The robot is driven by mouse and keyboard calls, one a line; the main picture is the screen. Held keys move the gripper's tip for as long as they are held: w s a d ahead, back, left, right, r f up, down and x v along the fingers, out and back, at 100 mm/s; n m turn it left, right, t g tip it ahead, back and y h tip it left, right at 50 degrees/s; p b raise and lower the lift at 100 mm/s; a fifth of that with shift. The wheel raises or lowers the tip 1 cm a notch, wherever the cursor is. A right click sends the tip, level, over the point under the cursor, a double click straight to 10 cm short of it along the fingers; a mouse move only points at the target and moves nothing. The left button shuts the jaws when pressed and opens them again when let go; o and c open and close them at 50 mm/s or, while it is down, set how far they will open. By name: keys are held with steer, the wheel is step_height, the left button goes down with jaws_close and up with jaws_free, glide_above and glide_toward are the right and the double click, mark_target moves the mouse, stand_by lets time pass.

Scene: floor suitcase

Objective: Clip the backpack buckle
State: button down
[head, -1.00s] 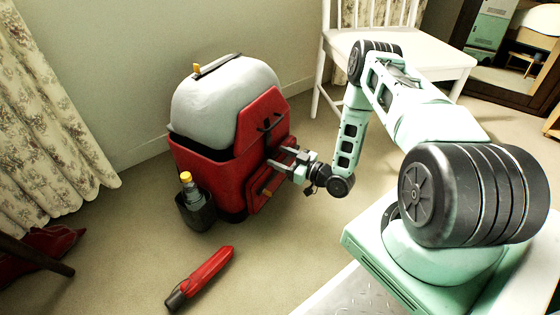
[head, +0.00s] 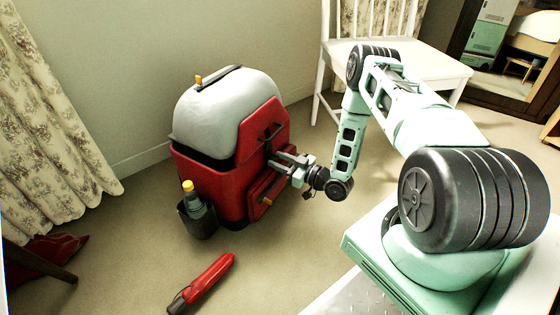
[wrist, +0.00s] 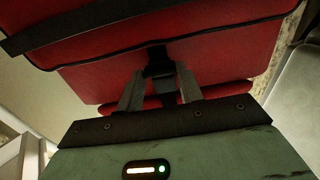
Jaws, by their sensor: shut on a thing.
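The backpack (head: 205,180) stands upright on the floor, red with a rounded pale grey top. A red flap (head: 255,120) comes down over its front, with a dark strap on it. My gripper (head: 279,162) is at the backpack's front, beneath the flap and by the front pocket (head: 265,200). In the wrist view, the two fingers of my gripper (wrist: 160,82) are shut on a black buckle piece (wrist: 158,68) below the red flap's edge (wrist: 100,58). The fingers partly hide it. I cannot tell whether the buckle's halves are joined.
A bottle with a yellow cap (head: 191,200) sits in the side pocket. A red folded umbrella-like item (head: 208,278) lies on the floor in front. A white chair (head: 420,72) stands behind my arm. A floral curtain (head: 55,130) hangs at left.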

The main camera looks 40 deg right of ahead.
steer(key=shift+r, duration=0.35)
steer(key=c, duration=0.9)
jaws_free()
steer(key=shift+s, duration=0.1)
steer(key=p+v, duration=0.6)
steer(key=v, duration=1.1)
steer(key=shift+s+d+p, duration=0.1)
steer(key=shift+s+p, duration=0.05)
steer(key=shift+p, duration=0.15)
